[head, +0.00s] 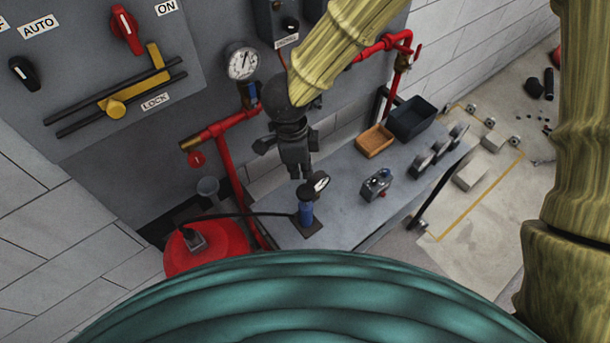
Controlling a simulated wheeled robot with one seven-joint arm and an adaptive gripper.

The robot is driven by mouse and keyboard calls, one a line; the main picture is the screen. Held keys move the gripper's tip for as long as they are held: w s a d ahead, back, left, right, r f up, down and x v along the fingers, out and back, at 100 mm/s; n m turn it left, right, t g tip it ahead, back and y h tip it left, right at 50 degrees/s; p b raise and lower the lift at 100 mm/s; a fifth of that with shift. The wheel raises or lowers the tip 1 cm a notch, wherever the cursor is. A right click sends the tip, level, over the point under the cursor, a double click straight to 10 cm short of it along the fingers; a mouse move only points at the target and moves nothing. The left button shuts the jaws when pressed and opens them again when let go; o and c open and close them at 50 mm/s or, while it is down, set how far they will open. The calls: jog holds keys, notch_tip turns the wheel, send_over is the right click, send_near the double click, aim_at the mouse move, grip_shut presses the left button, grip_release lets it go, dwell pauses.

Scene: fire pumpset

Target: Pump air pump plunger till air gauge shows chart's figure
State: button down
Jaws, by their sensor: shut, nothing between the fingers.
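The small air pump has a blue cylinder (306,214) standing on a dark base on the grey bench. A small round gauge (320,182) with a white face sits at its top; its reading is too small to make out. My dark gripper (304,174) points down just above the pump, with its fingers shut and empty. The fingers hide the top of the pump, so I cannot tell whether they touch the plunger. No chart is recognisable in this view.
A dark hose runs left from the pump toward a red tank (212,246). A wall gauge (242,62) and red pipe (224,150) stand behind. The bench (345,212) holds a small device (377,184), a wooden tray (374,149), a dark bin (411,125) and several round parts.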

aim_at(304, 191)
jog(key=shift+w+r, duration=0.15)
jog(key=shift+r, duration=0.1)
jog(key=shift+s+a+r, duration=0.15)
jog(key=shift+s+r, duration=0.1)
jog(key=shift+s, duration=0.3)
jog(key=shift+w+f+b, duration=0.3)
jog(key=shift+w+f, duration=0.1)
jog(key=shift+f, duration=0.05)
jog(key=shift+s+f+b, duration=0.3)
jog(key=shift+f+b, duration=0.4)
jog(key=shift+b, duration=0.2)
jog(key=shift+w+d+f+b, duration=0.1)
jog(key=shift+f+b, duration=0.5)
jog(key=shift+b, duration=0.05)
jog(key=shift+w+d+f+b, duration=0.1)
jog(key=shift+f+b, duration=0.45)
jog(key=shift+b, duration=0.05)
jog(key=f+b, duration=0.2)
jog(key=b, duration=0.1)
jog(key=shift+s+d+f, duration=0.1)
jog(key=shift+d+f, duration=0.1)
jog(key=shift+f, duration=0.15)
